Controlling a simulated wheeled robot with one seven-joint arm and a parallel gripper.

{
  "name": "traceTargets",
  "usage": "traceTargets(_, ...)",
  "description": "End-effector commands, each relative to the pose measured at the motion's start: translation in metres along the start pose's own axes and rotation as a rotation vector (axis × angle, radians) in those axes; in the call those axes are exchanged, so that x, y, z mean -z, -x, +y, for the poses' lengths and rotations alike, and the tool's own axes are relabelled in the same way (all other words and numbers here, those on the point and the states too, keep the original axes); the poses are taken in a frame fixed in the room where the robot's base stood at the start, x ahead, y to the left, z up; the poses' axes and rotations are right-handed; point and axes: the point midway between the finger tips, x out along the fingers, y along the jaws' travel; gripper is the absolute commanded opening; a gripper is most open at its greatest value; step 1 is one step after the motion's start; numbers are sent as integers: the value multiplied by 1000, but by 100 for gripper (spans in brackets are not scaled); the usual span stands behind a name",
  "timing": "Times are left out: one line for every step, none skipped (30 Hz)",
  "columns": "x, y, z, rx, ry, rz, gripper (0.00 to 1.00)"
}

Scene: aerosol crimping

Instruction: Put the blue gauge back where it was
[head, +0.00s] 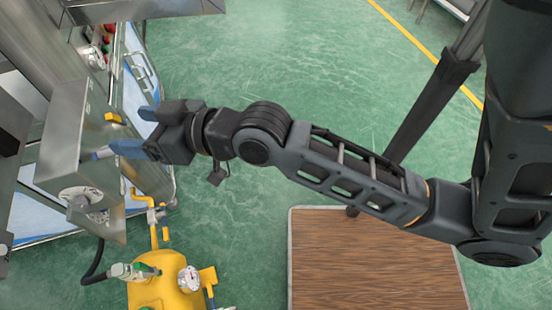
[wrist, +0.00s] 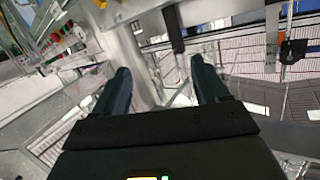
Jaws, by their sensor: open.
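My gripper (head: 129,130) is at the left in the head view, beside the steel machine box (head: 68,125). Its two blue-grey fingers are apart and point left toward the machine. In the wrist view my gripper (wrist: 160,66) is open, with no held object visible between the fingers. A pale metal column shows beyond the gap. I cannot pick out a blue gauge with certainty in either view. A slim grey-blue piece (head: 98,154) shows by the lower fingertip and the box; I cannot tell whether it is part of the finger or a separate thing.
A yellow tank (head: 152,292) with a white-faced dial (head: 189,278) stands below the box. A round dial (head: 80,197) is on the box's lower front. A wooden-topped platform (head: 375,265) is at the lower right.

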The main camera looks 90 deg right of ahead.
Motion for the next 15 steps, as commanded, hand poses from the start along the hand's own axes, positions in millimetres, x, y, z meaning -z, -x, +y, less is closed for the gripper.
traceTargets(-17,18,-6,5,10,-22,73)
traceTargets(-24,28,-8,6,17,-27,73)
traceTargets(-32,41,-11,9,26,-33,73)
traceTargets(-38,51,-14,12,34,-38,73)
traceTargets(-43,61,-16,15,42,-42,73)
traceTargets(-49,74,-19,22,54,-48,73)
traceTargets(-54,85,-21,27,63,-53,73)
traceTargets(-58,95,-23,33,72,-57,73)
traceTargets(-63,110,-26,42,83,-63,73)
traceTargets(-66,120,-28,50,93,-67,73)
traceTargets(-68,131,-29,58,102,-71,73)
traceTargets(-71,145,-32,70,115,-76,73)
traceTargets(-72,155,-33,80,124,-79,73)
traceTargets(-73,165,-35,89,132,-81,73)
traceTargets(-74,177,-36,101,141,-86,73)
